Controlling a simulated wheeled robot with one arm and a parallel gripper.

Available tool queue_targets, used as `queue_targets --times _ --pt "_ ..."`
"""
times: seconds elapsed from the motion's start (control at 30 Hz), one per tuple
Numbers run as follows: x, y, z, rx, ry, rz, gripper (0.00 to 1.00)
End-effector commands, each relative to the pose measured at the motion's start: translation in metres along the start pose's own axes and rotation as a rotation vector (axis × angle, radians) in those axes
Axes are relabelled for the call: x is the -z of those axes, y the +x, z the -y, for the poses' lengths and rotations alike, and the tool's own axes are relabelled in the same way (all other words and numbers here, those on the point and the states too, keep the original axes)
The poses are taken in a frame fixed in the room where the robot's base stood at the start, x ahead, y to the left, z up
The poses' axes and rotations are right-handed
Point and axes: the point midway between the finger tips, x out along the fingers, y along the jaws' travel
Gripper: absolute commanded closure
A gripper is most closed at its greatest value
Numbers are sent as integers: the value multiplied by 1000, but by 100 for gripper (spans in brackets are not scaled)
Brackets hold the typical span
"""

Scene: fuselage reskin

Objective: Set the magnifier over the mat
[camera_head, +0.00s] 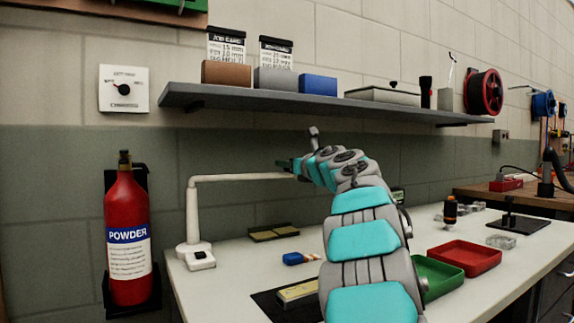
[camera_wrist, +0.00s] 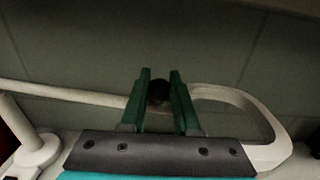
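The magnifier (camera_head: 193,215) is a white swing-arm stand at the left of the bench, its arm running level to the right. In the wrist view its pale arm (camera_wrist: 70,94) and rounded white head frame (camera_wrist: 262,112) pass behind and beside my gripper. My gripper (camera_head: 288,163) is at the arm's far end in the head view. In the wrist view its green fingers (camera_wrist: 160,85) stand close on both sides of a dark round knob and appear shut on it. The black mat (camera_head: 268,304) lies at the front, with a tan block (camera_head: 298,291) on it, partly hidden by my arm.
A red tray (camera_head: 465,257) and a green tray (camera_head: 438,277) stand right of my arm. A grey shelf (camera_head: 330,106) overhangs the bench. A fire extinguisher (camera_head: 128,235) hangs at left.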

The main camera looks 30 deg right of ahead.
Motion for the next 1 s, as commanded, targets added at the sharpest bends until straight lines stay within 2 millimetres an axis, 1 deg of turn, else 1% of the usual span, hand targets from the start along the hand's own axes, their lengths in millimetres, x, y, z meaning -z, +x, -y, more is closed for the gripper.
queue_targets --times 0.03,0.23,1.0 --pt "0 0 0 0 0 0 77" --pt "0 0 0 0 0 0 100" --pt "0 0 0 0 0 0 100"
